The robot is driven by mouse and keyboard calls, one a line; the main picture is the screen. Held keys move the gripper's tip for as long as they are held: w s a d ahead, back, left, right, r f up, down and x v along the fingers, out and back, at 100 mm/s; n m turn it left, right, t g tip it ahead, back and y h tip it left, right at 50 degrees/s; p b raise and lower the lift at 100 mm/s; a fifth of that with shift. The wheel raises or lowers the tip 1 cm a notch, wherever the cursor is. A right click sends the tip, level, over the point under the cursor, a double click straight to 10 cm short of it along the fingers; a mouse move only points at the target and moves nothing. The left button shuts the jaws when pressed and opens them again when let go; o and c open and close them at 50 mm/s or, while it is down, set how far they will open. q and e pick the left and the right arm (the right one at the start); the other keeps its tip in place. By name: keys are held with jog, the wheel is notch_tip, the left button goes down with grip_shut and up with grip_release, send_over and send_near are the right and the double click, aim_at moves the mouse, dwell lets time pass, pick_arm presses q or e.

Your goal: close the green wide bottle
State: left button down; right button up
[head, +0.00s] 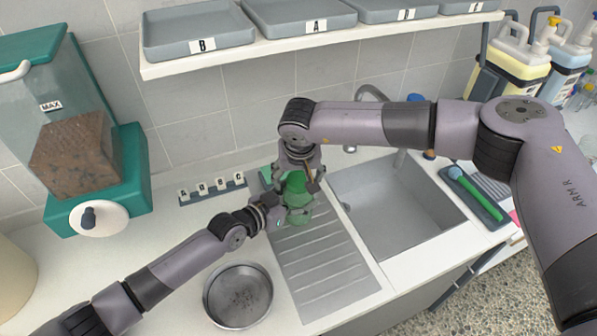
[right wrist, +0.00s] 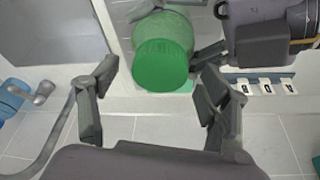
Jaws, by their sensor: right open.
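The green wide bottle (head: 297,216) is translucent and stands at the back of the ridged drainboard. It also shows in the right wrist view (right wrist: 163,32). A solid green lid (right wrist: 160,66) sits on its mouth; I cannot tell how tightly. My left gripper (head: 285,216) reaches in from the left with its fingers around the bottle's body, and it shows at upper right in the wrist view. My right gripper (head: 298,185) is above the bottle, pointing down. Its fingers (right wrist: 158,92) are spread apart, with the lid beyond and between them, not gripped.
The sink basin (head: 405,215) lies right of the drainboard. A round metal bowl (head: 238,296) stands at the front left. A lettered rack (head: 212,189) is behind, and a shelf with grey trays (head: 200,30) hangs above. A green food dispenser (head: 80,140) stands left.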

jog(key=shift+c, duration=0.6)
jog(key=c, duration=1.3)
jog(key=m, duration=0.2)
jog(key=m+h, duration=0.1)
jog(key=m, duration=0.2)
jog(key=shift+a, duration=0.2)
jog(key=m+h, duration=0.1)
jog(key=m, duration=0.1)
jog(key=m+g, duration=0.1)
jog(key=m, duration=0.2)
jog(key=shift+w+a+m+h, duration=0.1)
jog(key=shift+a+m+h, duration=0.05)
jog(key=shift+m+h, duration=0.2)
jog(key=m, duration=0.2)
jog(key=m+g+h, duration=0.1)
jog(key=m, duration=0.2)
jog(key=shift+w+a+m+g, duration=0.1)
jog(key=shift+m+g, duration=0.15)
jog(key=shift+g, duration=0.05)
jog(key=m+g, duration=0.1)
jog(key=m, duration=0.2)
jog(key=m+g, duration=0.1)
jog(key=m, duration=0.2)
jog(key=shift+w+m, duration=0.15)
jog(key=shift+m, duration=0.15)
jog(key=o, duration=1.3)
